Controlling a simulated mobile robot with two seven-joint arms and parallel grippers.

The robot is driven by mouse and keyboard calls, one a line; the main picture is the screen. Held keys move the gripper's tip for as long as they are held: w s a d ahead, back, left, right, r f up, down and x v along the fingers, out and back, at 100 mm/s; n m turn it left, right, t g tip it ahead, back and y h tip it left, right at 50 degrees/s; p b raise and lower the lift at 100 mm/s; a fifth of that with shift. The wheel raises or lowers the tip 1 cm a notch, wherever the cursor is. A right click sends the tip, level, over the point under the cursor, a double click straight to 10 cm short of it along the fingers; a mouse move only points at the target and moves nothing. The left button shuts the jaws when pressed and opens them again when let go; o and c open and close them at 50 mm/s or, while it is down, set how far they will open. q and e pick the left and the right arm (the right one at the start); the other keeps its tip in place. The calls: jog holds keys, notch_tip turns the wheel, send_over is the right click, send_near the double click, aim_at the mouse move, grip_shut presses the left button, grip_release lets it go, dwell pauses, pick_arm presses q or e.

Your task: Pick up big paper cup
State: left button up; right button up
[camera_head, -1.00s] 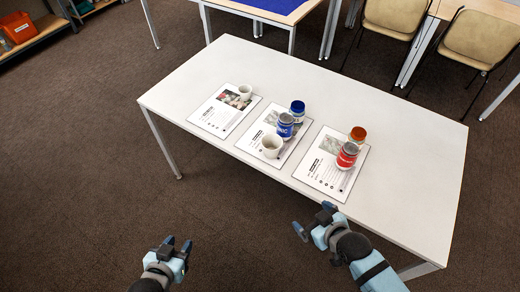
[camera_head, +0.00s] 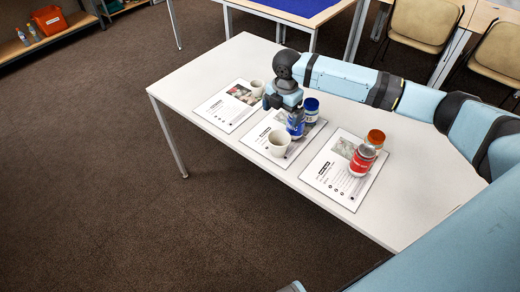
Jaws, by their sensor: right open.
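Two white cups stand upright. The larger-looking white cup (camera_head: 279,144) is on the middle sheet (camera_head: 255,138), towards its near edge; the smaller-looking white cup (camera_head: 256,88) is on the left sheet (camera_head: 222,113). My right gripper (camera_head: 281,106) is open and points down over the far part of the middle sheet, beyond the nearer cup and just right of the farther one. It partly covers a blue can (camera_head: 296,124). Its fingertips are hard to make out, and I see no cup between them. My left gripper is out of view.
A second blue can (camera_head: 311,110) stands close to my right gripper. A red can (camera_head: 361,161) and an orange-topped jar (camera_head: 376,139) stand on the right sheet (camera_head: 322,173). My right arm crosses the far side of the white table (camera_head: 190,76). The table's left end is clear.

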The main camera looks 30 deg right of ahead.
send_near(279, 140)
jog(key=f, duration=0.2)
jog(key=s+a+f, duration=0.1)
jog(key=f, duration=0.1)
jog(key=s+f, duration=0.1)
jog(key=f, duration=0.1)
jog(key=shift+a+f, duration=0.35)
jog(key=shift+a, duration=0.05)
jog(key=c, duration=0.9)
